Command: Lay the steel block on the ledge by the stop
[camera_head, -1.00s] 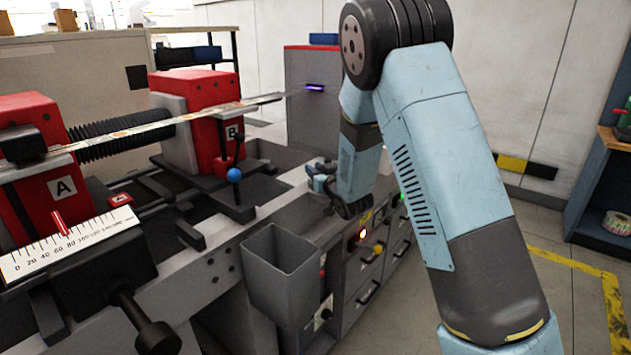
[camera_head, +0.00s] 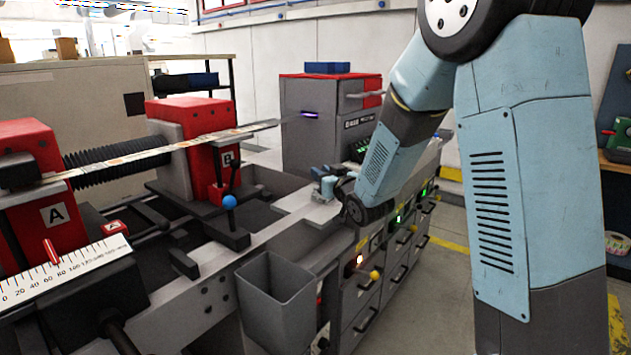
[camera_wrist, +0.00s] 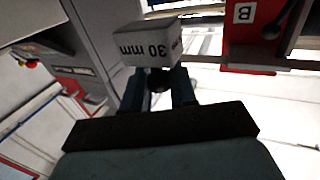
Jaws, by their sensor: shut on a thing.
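The steel block (camera_wrist: 146,49), a grey block marked "30 mm", is between the fingertips of my gripper (camera_wrist: 162,75) in the wrist view. Its lettering appears upside down there. In the head view my gripper (camera_head: 326,184) is small, beyond the near grey bin and over the far end of the machine bed. The block is too small there to tell apart from the fingers. A light grey flat ledge (camera_head: 292,209) runs along the machine just below and left of my gripper. I cannot tell whether the block touches it. I cannot make out the stop for certain.
Red unit B (camera_head: 199,120) with a blue-knobbed lever (camera_head: 229,201) stands left of my gripper. A grey cabinet (camera_head: 322,115) stands behind it. An open grey bin (camera_head: 276,297) hangs in front, beside drawers with lit buttons.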

